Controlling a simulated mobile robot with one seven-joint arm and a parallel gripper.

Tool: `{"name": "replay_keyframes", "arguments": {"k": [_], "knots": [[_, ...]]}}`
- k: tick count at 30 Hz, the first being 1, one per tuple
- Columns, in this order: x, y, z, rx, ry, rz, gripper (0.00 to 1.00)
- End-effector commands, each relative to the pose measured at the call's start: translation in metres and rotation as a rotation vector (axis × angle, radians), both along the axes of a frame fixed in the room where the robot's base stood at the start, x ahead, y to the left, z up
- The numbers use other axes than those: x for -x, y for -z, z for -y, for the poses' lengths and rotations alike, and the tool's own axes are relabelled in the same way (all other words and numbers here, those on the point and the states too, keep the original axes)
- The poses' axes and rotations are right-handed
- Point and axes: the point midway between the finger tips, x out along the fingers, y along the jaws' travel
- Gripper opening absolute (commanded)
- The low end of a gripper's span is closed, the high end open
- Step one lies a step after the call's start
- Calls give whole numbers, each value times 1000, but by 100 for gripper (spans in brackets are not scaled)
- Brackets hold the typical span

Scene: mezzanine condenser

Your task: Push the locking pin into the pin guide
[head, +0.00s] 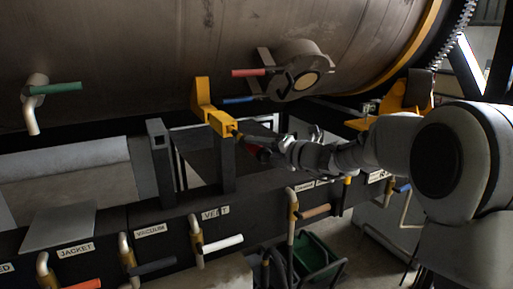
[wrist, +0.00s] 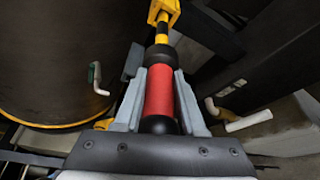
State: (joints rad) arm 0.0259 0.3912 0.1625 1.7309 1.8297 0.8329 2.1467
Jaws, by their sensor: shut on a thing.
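The locking pin has a red grip with black ends (wrist: 158,92) and a shaft banded yellow and black. My gripper (wrist: 159,85) is shut on the red grip, one grey finger on each side. The pin's shaft points at the yellow pin guide (wrist: 165,8) and meets it at the top of the wrist view; how deep it sits inside is hidden. In the head view the pin guide (head: 221,122) is a yellow block on a bracket below the large drum. My gripper (head: 268,151) is just right of it, with the red grip partly hidden.
The large drum (head: 150,60) fills the space above. A dark frame post (head: 222,165) stands below the guide. A labelled beam with several valve handles, among them the white one (head: 222,243), runs along the front. A red handle (head: 250,72) and a blue handle (head: 240,100) stick out near the guide.

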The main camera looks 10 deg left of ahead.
Motion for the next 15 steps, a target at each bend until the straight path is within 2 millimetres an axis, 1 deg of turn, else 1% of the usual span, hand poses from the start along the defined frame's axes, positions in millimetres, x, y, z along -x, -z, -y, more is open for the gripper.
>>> {"name": "replay_keyframes", "arguments": {"k": [1, 10, 15], "knots": [[0, -3, 0, -2, -1, 4, 0], [-1, -3, -1, -2, -1, 4, 0], [-5, -3, -4, -3, -2, 3, 0]]}}
